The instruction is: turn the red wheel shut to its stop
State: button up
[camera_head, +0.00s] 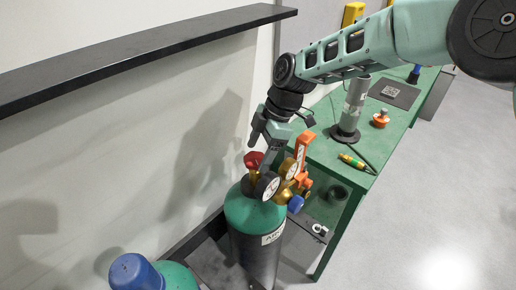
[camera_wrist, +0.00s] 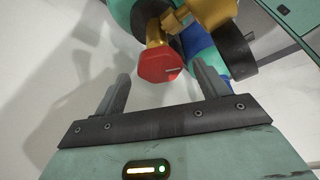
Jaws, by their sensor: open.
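The red wheel (camera_head: 254,160) sits on top of a green-shouldered gas cylinder (camera_head: 250,214), beside a brass regulator (camera_head: 288,170) with dial gauges (camera_head: 267,185). In the wrist view the red wheel (camera_wrist: 160,64) is on a brass stem, just beyond and between my fingertips. My gripper (camera_wrist: 162,82) is open, with one finger on each side of the wheel's line and no visible contact. In the head view my gripper (camera_head: 262,140) hangs close above the wheel and partly covers the area behind it. The wheel's turn angle cannot be told.
A second cylinder with a blue cap (camera_head: 134,272) stands at the lower left. A green workbench (camera_head: 330,158) with a grey post (camera_head: 352,105), an orange knob piece (camera_head: 381,118) and a screwdriver (camera_head: 356,163) is at right. A dark shelf (camera_head: 140,52) runs along the wall.

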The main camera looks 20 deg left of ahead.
jog(key=shift+s+a+f, duration=0.15)
jog(key=shift+f, duration=0.45)
jog(key=c, duration=1)
jog(key=shift+o, duration=0.2)
